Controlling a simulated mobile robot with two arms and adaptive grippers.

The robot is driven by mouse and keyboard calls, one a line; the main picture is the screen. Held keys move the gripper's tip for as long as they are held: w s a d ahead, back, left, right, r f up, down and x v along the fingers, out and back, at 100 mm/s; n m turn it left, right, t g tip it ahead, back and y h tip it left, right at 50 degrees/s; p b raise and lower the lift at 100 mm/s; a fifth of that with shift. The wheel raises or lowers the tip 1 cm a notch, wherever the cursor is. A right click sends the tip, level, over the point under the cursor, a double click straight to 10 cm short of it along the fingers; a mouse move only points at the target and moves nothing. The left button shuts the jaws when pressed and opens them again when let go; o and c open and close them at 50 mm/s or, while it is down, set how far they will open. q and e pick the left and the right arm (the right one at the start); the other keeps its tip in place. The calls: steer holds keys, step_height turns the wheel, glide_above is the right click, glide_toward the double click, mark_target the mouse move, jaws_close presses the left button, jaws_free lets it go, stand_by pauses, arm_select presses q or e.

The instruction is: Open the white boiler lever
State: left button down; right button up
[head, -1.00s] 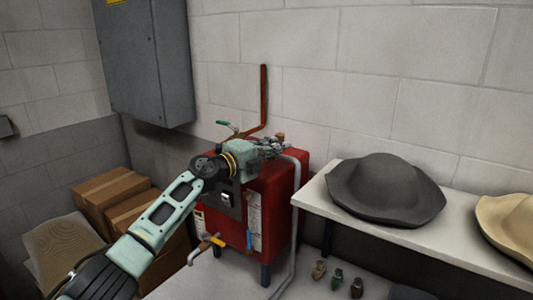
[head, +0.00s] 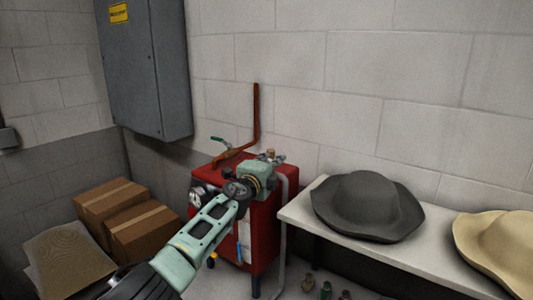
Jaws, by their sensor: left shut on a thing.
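The red boiler (head: 265,225) stands against the wall left of the shelf. My left gripper (head: 272,157) is at the boiler's top right, seen from behind. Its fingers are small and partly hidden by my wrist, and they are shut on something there. The white lever cannot be made out; the wrist and fingers cover that spot. A lever with a green handle (head: 217,140) sticks up at the back left of the boiler top and is apart from the gripper. My right gripper is not in view.
A copper pipe (head: 256,115) rises behind the boiler, and a pale pipe (head: 284,205) runs down its right side. A white shelf (head: 430,262) holds a dark hat (head: 368,205) and a tan hat (head: 495,245). Cardboard boxes (head: 145,230) stand at left. A grey cabinet (head: 145,70) hangs above.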

arm_select(q)
steer(key=shift+w+d+r+n+t+y+b, duration=0.15)
steer(key=shift+d+n+t+y+b, duration=0.2)
steer(key=shift+n+t+y+b, duration=0.25)
steer(key=shift+w+y+b, duration=0.1)
steer(key=shift+y+b, duration=0.2)
steer(key=shift+b, duration=0.2)
steer(key=shift+y, duration=0.3)
steer(key=shift+w+n+b, duration=0.15)
steer(key=shift+n+b, duration=0.15)
steer(key=shift+b, duration=0.05)
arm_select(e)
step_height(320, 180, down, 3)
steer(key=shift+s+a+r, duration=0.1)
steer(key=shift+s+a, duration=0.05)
arm_select(q)
steer(key=c, duration=1.9)
jaws_free()
steer(key=shift+o, duration=0.2)
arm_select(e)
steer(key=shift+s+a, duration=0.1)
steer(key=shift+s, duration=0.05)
